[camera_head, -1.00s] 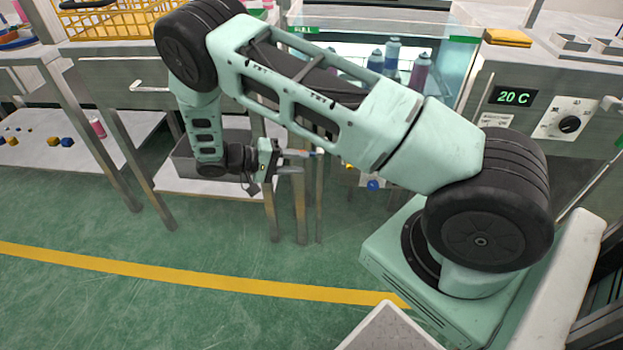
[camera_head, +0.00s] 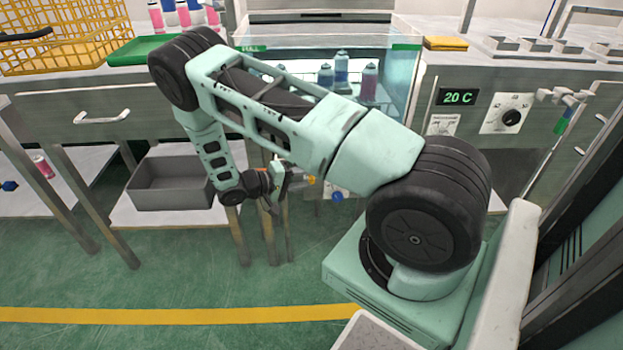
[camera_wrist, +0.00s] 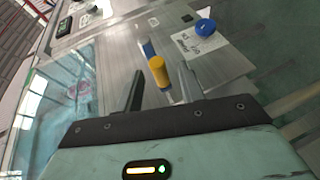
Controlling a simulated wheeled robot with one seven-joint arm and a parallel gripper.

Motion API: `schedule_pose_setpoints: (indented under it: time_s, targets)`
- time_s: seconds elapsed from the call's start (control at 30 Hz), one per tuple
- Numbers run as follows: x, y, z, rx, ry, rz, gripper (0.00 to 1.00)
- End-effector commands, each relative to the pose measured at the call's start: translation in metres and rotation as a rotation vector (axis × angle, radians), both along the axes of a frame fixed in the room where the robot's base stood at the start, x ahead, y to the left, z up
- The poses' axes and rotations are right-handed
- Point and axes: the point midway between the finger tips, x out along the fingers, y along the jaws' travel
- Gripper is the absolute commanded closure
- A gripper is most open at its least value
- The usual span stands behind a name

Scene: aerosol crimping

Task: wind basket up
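The glass tank (camera_head: 405,75) stands in the bench, with water and several capped cans (camera_head: 369,82) inside; the basket under them is hard to make out. An orange handle (camera_head: 309,180) and a blue knob (camera_head: 337,196) show low at the tank's front. In the wrist view the orange handle (camera_wrist: 159,70) sits in line with the gap between my fingers, near the tips, with clear space on both sides. The blue knob (camera_wrist: 205,27) lies beyond it, to the right. My gripper (camera_wrist: 161,75) is open; in the head view (camera_head: 287,178) it is beside the handle.
A yellow wire basket (camera_head: 70,35) and a green tray (camera_head: 145,48) are on the left bench. A grey bin (camera_head: 165,190) sits on the low shelf. Table legs (camera_head: 265,235) stand close to my gripper. A control panel reads 20 C (camera_head: 459,97). The green floor in front is open.

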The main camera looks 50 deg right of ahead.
Motion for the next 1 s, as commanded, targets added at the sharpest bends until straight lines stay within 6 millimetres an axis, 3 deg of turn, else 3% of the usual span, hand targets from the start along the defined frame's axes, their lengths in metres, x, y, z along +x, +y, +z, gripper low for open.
schedule_pose_setpoints:
  time_s: [0.2, 0.57, 0.7, 1.0]
  targets:
    - [-0.010, -0.020, -0.006, 0.000, 0.001, -0.002, 0.61]
    - [-0.011, -0.023, -0.006, 0.000, 0.000, 0.000, 0.61]
    - [-0.011, -0.023, -0.006, 0.000, 0.000, 0.000, 1.00]
    - [-0.008, -0.023, -0.004, 0.009, -0.013, 0.001, 1.00]
